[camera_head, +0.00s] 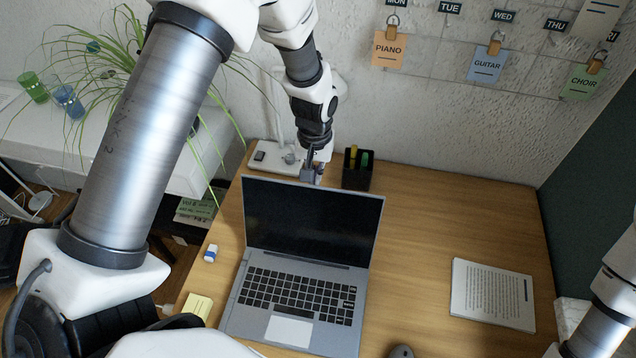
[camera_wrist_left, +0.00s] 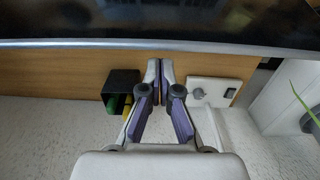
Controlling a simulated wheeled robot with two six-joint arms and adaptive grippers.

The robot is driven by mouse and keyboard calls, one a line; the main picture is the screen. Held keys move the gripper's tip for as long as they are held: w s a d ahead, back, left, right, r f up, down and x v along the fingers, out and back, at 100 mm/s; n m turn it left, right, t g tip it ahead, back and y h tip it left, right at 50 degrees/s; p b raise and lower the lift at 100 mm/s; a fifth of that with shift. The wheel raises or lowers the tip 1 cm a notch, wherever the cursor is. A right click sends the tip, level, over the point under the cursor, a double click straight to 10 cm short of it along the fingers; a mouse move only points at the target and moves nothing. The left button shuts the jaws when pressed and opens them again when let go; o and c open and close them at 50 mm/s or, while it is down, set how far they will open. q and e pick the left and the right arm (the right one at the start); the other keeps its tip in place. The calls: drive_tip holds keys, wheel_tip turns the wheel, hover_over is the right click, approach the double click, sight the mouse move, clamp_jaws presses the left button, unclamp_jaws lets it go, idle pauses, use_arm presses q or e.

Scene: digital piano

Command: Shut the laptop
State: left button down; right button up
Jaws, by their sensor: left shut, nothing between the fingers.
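The laptop (camera_head: 300,270) stands open on the wooden desk, its dark screen (camera_head: 312,219) raised and leaning back, its keyboard facing up. My left gripper (camera_head: 312,176) is just behind the top edge of the screen, pointing down, with its tips partly hidden by the lid. In the left wrist view my left gripper (camera_wrist_left: 160,66) is shut and empty, close to the lid's edge (camera_wrist_left: 160,45); I cannot tell whether they touch. My right arm shows at the right edge of the head view, but its gripper is out of the picture.
A black pen holder (camera_head: 357,169) stands behind the laptop, right of my left gripper. A white socket box (camera_head: 270,157) is left of it. An eraser (camera_head: 210,253), yellow notes (camera_head: 197,307), papers (camera_head: 492,294) and a mouse (camera_head: 401,352) lie around the laptop. The desk's right side has free room.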

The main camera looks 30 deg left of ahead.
sight(311, 186)
use_arm(q)
drive_tip(key=shift+s, duration=0.15)
idle(0.4)
use_arm(e)
drive_tip(key=shift+r, duration=0.3)
use_arm(q)
drive_tip(key=shift+s+d+p, duration=0.25)
drive_tip(key=shift+s, duration=0.45)
drive_tip(key=shift+s+d+p, duration=0.2)
drive_tip(key=shift+s, duration=0.45)
use_arm(e)
drive_tip(key=shift+r, duration=0.15)
use_arm(q)
drive_tip(key=shift+s+d+r+p, duration=0.15)
drive_tip(key=shift+s+r+p, duration=0.2)
drive_tip(key=shift+s, duration=0.3)
use_arm(e)
drive_tip(key=shift+r, duration=0.35)
use_arm(q)
drive_tip(key=shift+s+d+r, duration=0.1)
drive_tip(key=shift+s+d, duration=0.05)
drive_tip(key=shift+s, duration=0.35)
drive_tip(key=shift+s+d+r, duration=0.1)
drive_tip(key=shift+s+d, duration=0.05)
drive_tip(key=shift+s, duration=0.35)
